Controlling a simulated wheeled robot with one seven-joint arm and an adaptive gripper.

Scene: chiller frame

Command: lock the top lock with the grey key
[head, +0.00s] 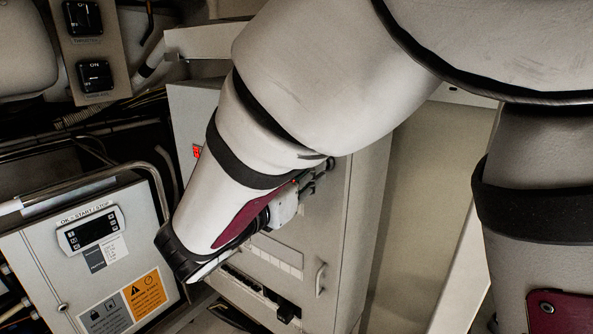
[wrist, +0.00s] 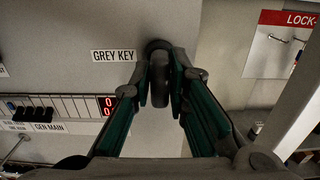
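In the wrist view, my gripper (wrist: 159,84) has its two green-padded fingers close around a dark grey, rounded upright piece (wrist: 159,72), which I take to be the grey key. The pads appear to touch it on both sides. It stands against the grey panel, right of the label "GREY KEY" (wrist: 114,56). Its far end and whatever it sits in are hidden. In the head view, my gripper (head: 318,172) is at the face of the grey cabinet (head: 362,200), and the key cannot be made out. I cannot pick out the top lock in either view.
A red-headed "LOCK-" board (wrist: 272,52) with hooks is right of the panel. A red display (wrist: 108,105) and a row of dark switches (wrist: 33,114) lie lower left. In the head view, a control box (head: 85,265) with a metal rail stands left, and my arm covers the middle.

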